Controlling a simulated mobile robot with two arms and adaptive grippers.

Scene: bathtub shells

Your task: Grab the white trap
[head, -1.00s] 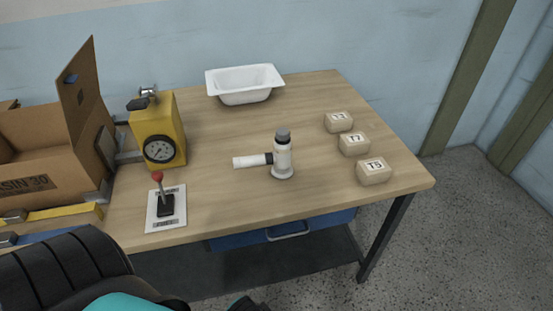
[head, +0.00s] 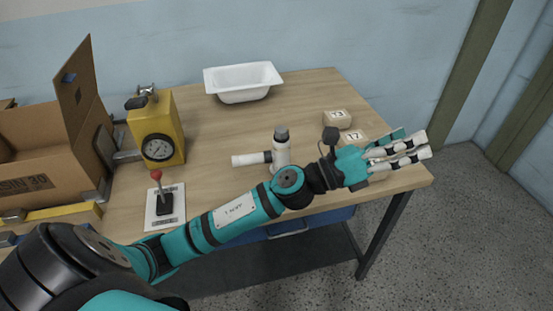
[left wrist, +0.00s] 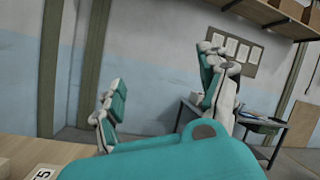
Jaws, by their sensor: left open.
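The white trap (head: 281,152) stands upright on the wooden table, with a dark grey cap on top and a white side pipe (head: 248,160) joined by a black collar pointing left. My left arm reaches across in front of it and hides its lower part. My left gripper (head: 424,145) is to the right of the trap, over the table's right end near the labelled blocks. It is open and empty, with its fingers pointing right. In the left wrist view the fingers (left wrist: 160,100) stand apart with nothing between them. The right gripper is not in view.
A white basin (head: 243,82) is at the back. A yellow gauge box (head: 157,140), a red-knobbed lever (head: 163,199) and an open carton (head: 42,150) are at left. Blocks T3 (head: 337,119) and T7 (head: 353,135) lie at right; my arm hides T5.

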